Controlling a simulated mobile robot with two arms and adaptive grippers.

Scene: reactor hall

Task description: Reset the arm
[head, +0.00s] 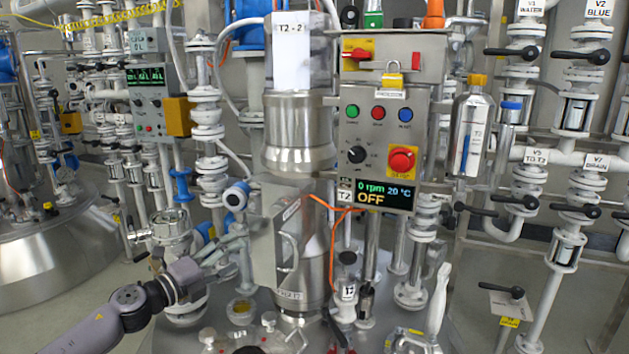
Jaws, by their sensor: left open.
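My left arm comes in from the lower left, and its gripper (232,249) is open in front of the reactor column. Its fingers are just left of the steel box with a handle (275,240) on the column; whether they touch it I cannot tell. I see nothing between the fingers. My right gripper is not in view.
The control panel (381,104) has a red stop button (402,159) and a display (384,194) reading 0 rpm, 20 °C, OFF. An orange cable (333,240) hangs below it. White valve pipes (577,130) stand right. A steel vessel (40,260) stands left.

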